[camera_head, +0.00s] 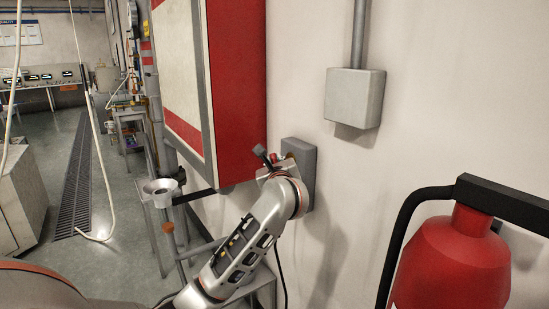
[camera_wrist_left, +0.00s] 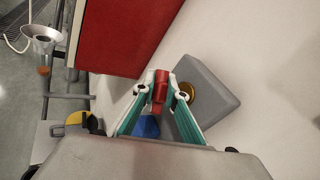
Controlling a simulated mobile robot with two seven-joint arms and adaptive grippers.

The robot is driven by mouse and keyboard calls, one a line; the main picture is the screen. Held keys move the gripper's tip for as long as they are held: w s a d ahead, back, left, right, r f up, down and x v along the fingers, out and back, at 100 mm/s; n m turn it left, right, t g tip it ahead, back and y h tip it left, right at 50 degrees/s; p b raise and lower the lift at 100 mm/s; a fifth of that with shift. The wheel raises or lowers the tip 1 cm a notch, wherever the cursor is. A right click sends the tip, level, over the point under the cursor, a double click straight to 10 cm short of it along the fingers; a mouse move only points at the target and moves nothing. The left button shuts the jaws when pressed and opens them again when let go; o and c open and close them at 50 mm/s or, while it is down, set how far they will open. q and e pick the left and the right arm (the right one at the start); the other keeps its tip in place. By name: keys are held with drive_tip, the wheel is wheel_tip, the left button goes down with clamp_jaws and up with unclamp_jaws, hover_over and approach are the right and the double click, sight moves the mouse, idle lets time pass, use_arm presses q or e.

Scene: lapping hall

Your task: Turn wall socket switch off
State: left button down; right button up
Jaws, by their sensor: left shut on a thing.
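The wall socket is a grey box (camera_head: 301,150) on the pale wall, beside the red cabinet. It also shows in the left wrist view (camera_wrist_left: 213,91), with a yellow round part (camera_wrist_left: 188,91) on its face. A red switch handle (camera_wrist_left: 160,84) stands out from the box. My left gripper (camera_head: 271,164) is at the box, and its fingers (camera_wrist_left: 161,95) are shut on the red handle, one on each side. A blue round part (camera_wrist_left: 147,127) shows below, partly hidden by the fingers. My arm covers much of the socket in the head view. My right gripper is out of view.
A red and white cabinet (camera_head: 236,90) hangs close to the left of the socket. A grey junction box (camera_head: 354,97) with a conduit is up to the right. A red extinguisher (camera_head: 455,265) stands at the lower right. A metal funnel (camera_head: 160,188) is at the left.

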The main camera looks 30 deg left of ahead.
use_arm(q)
drive_tip(key=n+g+h+p, duration=0.1)
drive_tip(key=p, duration=0.2)
drive_tip(key=shift+r+g+h, duration=0.15)
drive_tip(key=shift+g+h, duration=0.15)
drive_tip(key=shift+g, duration=0.1)
drive_tip(key=shift+h+p, duration=0.3)
drive_tip(key=shift+p, duration=0.05)
drive_tip(key=shift+a+f+n+g+h, duration=0.1)
drive_tip(key=shift+f+n+g+h, duration=0.1)
drive_tip(key=shift+n+g+h, duration=0.4)
drive_tip(key=shift+h, duration=0.4)
drive_tip(key=shift+f+n+g+h+p, duration=0.15)
drive_tip(key=shift+n+g+h, duration=0.2)
drive_tip(key=shift+g+h, duration=0.4)
drive_tip(key=shift+f+n+g+h+p, duration=0.15)
drive_tip(key=shift+n+g+h, duration=0.2)
drive_tip(key=shift+g+h, duration=0.35)
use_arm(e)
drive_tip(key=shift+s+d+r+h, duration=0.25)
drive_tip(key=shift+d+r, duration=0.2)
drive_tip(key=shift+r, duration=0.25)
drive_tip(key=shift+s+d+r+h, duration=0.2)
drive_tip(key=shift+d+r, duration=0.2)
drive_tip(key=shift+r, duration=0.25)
use_arm(q)
drive_tip(key=shift+h, duration=0.35)
drive_tip(key=shift+a, duration=0.1)
